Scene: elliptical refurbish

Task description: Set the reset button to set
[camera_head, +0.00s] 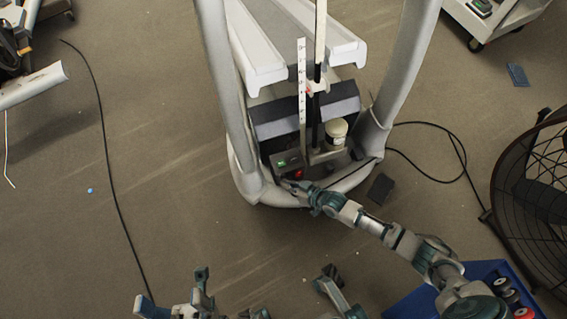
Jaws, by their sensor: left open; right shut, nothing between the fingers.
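The elliptical machine (245,185) stands upright in the middle with its base open. At the front of the base is a dark panel with a small green-lit part (281,163) and a small red part (298,174). I cannot tell at this size which is the reset button or its position. My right gripper (287,184) is shut and empty, its tip at the front of the base just below the red part. I cannot tell whether it touches the panel. My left gripper (173,292) is open and empty at the bottom left, well away from the machine.
A black fan (535,185) stands at the right. A blue bin (405,305) with red and dark items is at the lower right. A white cart (490,25) is at the top right. Black cables (104,140) lie on the floor. The left floor is mostly clear.

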